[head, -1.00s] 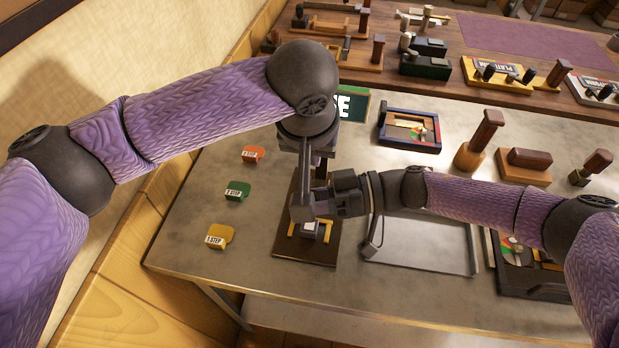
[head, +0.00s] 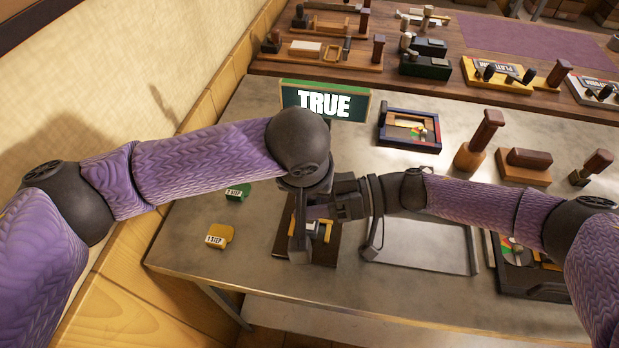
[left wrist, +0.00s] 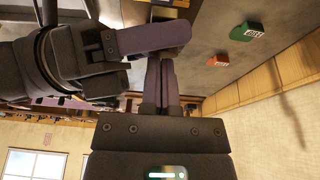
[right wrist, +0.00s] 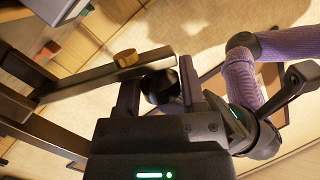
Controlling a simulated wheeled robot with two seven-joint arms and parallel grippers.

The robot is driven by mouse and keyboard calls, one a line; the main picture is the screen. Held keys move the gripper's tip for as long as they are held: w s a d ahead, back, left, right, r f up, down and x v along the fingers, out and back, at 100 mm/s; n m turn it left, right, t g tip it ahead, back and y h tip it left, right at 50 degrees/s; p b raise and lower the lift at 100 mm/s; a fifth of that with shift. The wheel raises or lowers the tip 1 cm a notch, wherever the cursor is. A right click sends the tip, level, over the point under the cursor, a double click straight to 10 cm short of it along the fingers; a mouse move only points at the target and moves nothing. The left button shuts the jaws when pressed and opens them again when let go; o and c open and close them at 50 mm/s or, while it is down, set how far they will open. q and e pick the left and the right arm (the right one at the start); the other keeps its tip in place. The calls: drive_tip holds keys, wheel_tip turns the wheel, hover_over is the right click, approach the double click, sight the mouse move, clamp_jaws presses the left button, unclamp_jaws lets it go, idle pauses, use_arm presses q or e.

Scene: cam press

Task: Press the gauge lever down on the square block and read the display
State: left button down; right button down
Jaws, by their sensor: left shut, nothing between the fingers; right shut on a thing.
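The gauge stands on a dark brown base (head: 325,253) with yellow brackets (head: 327,231) in the head view. The square block between them and the lever are mostly hidden by my grippers. The green display (head: 325,101) at the back reads TRUE. My left gripper (head: 318,212) is shut and empty, low over the base; its closed fingers (left wrist: 161,78) show in the left wrist view, beside a finger of my right gripper (left wrist: 152,38). My right gripper (right wrist: 158,88) is shut on a dark rounded thing (right wrist: 160,87); I cannot tell whether it is the lever's end.
Yellow (head: 219,236) and green (head: 237,192) step tags lie left; the red tag (left wrist: 218,61) shows in the left wrist view. A metal tray (head: 420,262) lies right of the base. A framed gauge (head: 410,130) and wooden stamps (head: 480,140) stand further back and right.

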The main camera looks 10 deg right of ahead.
use_arm(q)
drive_tip(key=shift+s+a+f, duration=0.1)
drive_tip(key=shift+s+f, duration=0.15)
drive_tip(key=shift+f, duration=0.05)
use_arm(e)
drive_tip(key=c, duration=0.5)
unclamp_jaws()
drive_tip(key=shift+w+r, duration=0.2)
drive_tip(key=shift+r, duration=0.2)
drive_tip(key=o, duration=0.3)
drive_tip(key=shift+d, duration=0.1)
use_arm(q)
drive_tip(key=shift+r, duration=0.1)
use_arm(e)
drive_tip(key=shift+f, duration=0.1)
